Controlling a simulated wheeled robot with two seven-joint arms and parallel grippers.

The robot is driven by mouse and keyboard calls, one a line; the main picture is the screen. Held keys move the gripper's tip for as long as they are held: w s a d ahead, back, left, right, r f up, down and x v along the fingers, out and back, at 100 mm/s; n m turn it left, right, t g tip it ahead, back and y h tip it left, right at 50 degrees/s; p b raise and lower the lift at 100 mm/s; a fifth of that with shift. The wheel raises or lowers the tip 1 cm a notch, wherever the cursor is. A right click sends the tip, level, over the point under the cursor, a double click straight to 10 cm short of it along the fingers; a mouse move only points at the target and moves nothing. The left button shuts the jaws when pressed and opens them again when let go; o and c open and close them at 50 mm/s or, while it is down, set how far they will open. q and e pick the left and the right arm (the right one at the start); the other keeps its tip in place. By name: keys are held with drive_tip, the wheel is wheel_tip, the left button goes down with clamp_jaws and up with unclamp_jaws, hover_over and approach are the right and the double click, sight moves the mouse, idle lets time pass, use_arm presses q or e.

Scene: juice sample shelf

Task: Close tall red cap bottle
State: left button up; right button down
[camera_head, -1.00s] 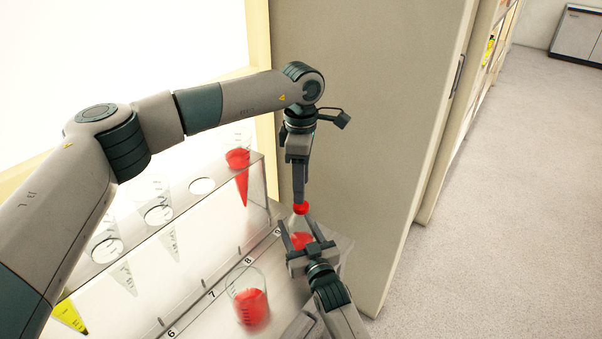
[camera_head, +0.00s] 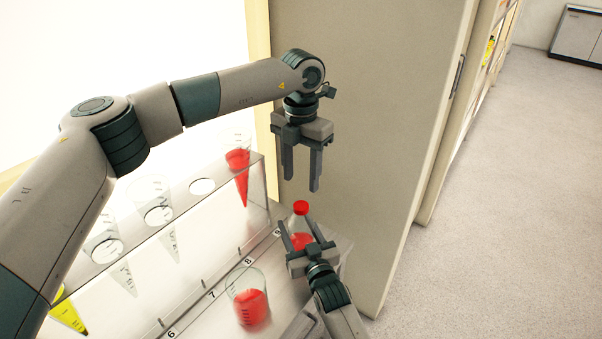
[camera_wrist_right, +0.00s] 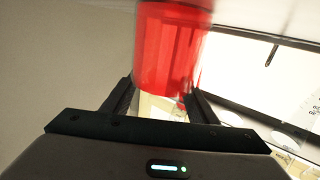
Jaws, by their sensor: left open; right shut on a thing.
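The red cap bottle (camera_head: 301,226) stands between my right gripper's fingers, with red liquid low in it. Its red cap (camera_head: 301,207) sits on top of the neck. My right gripper (camera_head: 300,236) is shut on the bottle's body; in the right wrist view the blurred red of the bottle (camera_wrist_right: 168,50) fills the space between the fingers (camera_wrist_right: 160,98). My left gripper (camera_head: 301,184) is open and empty, pointing down above the cap and apart from it. The bottle's lower part is partly hidden by my right gripper.
A clear rack (camera_head: 130,245) on the left holds conical tubes, one with red liquid (camera_head: 239,172) and one with yellow (camera_head: 66,314). A beaker of red liquid (camera_head: 250,305) stands in front on the numbered shelf. A beige panel (camera_head: 375,100) rises behind the grippers.

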sight(301, 205)
idle(0.3)
use_arm(q)
drive_tip(key=shift+f, duration=4)
drive_tip(key=c, duration=1.1)
drive_tip(key=o, duration=1.2)
drive_tip(key=shift+r, duration=0.1)
wheel_tip(301, 205, up, 12)
drive_tip(key=shift+f, duration=0.1)
